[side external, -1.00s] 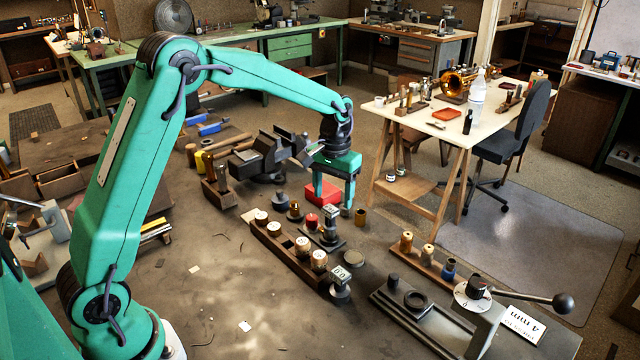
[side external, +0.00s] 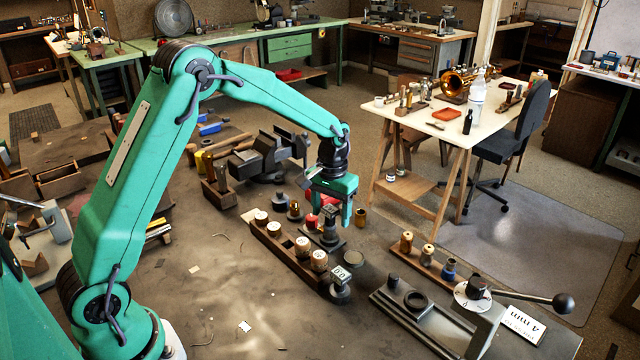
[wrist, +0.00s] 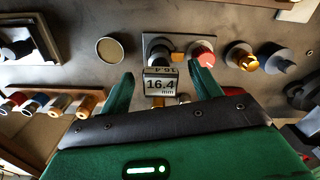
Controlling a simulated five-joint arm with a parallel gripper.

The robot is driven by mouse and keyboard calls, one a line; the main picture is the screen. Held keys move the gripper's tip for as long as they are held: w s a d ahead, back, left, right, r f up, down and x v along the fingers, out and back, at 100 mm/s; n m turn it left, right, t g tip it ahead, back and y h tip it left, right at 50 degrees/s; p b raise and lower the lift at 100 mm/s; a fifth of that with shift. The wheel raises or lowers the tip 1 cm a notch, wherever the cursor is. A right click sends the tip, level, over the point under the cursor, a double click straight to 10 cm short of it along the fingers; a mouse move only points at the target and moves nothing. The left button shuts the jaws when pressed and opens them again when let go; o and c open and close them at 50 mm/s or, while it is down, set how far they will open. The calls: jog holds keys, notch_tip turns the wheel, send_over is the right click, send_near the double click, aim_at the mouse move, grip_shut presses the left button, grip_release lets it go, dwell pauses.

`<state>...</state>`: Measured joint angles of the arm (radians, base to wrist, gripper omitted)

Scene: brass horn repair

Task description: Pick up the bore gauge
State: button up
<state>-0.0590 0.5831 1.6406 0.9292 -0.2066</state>
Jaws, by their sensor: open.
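The bore gauge (wrist: 160,84) has a square readout marked 16.4 mm and stands upright on a small dark base plate (wrist: 176,38). In the side view the gauge (side external: 329,233) is partly hidden by my gripper (side external: 332,216), which reaches down over it from above. In the wrist view my gripper (wrist: 161,80) has its green fingers spread, one on each side of the readout. I see a gap on both sides, and no grip on the gauge. I cannot tell how deep the fingertips are beside it.
A red-topped cylinder (wrist: 202,54), a brass cup (wrist: 241,58) and a flat round disc (wrist: 110,48) stand close around the gauge. A wooden rack of capped cylinders (side external: 270,243) lies in front. A vise (side external: 265,158) stands behind. Bare bench (side external: 215,275) lies nearer.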

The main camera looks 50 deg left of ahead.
jog(key=shift+f, duration=1.25)
grip_shut()
jog(key=shift+r, duration=0.1)
jog(key=shift+r, duration=0.8)
notch_tip(320, 180, up, 2)
jog(key=shift+r, duration=0.15)
jog(key=s+d+r, duration=0.5)
jog(key=d+r, duration=0.2)
jog(key=d, duration=0.3)
jog(key=shift+s+d, duration=0.15)
jog(key=shift+s, duration=0.1)
